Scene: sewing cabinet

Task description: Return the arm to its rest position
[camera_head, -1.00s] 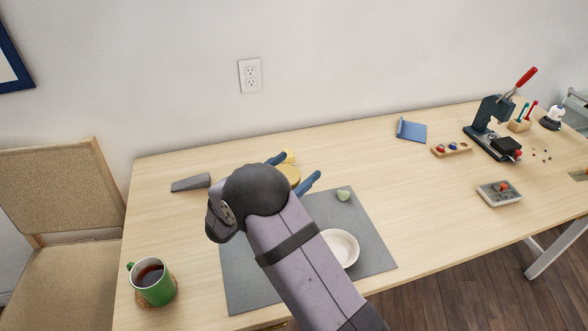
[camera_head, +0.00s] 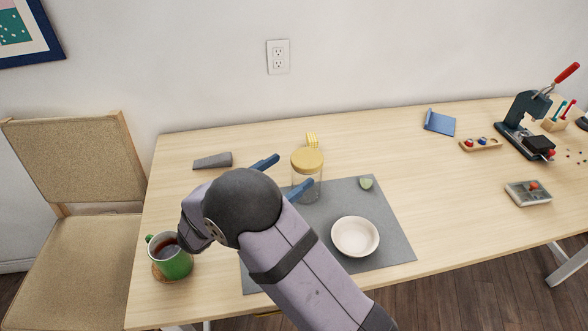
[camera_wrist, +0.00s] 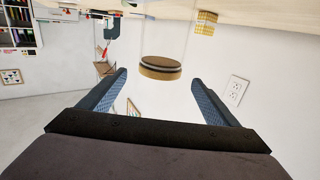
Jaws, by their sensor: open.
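My gripper (camera_head: 283,176) is open in the head view, with its two blue fingers apart and the round dark wrist behind them. In the wrist view both fingers of my gripper (camera_wrist: 158,85) show with nothing held between them. A glass jar with a tan lid (camera_head: 307,162) stands upright just beyond and to the right of the fingers, at the grey mat's back edge. In the wrist view its lid (camera_wrist: 160,68) appears between and beyond the fingertips. My arm crosses the front of the mat and hides part of it.
On the grey mat (camera_head: 396,235) are a white bowl (camera_head: 355,237) and a small green piece (camera_head: 366,183). A green mug (camera_head: 172,258) stands close left of my wrist. A grey wedge (camera_head: 213,160) and yellow block (camera_head: 312,139) lie behind. A press (camera_head: 525,125) stands far right.

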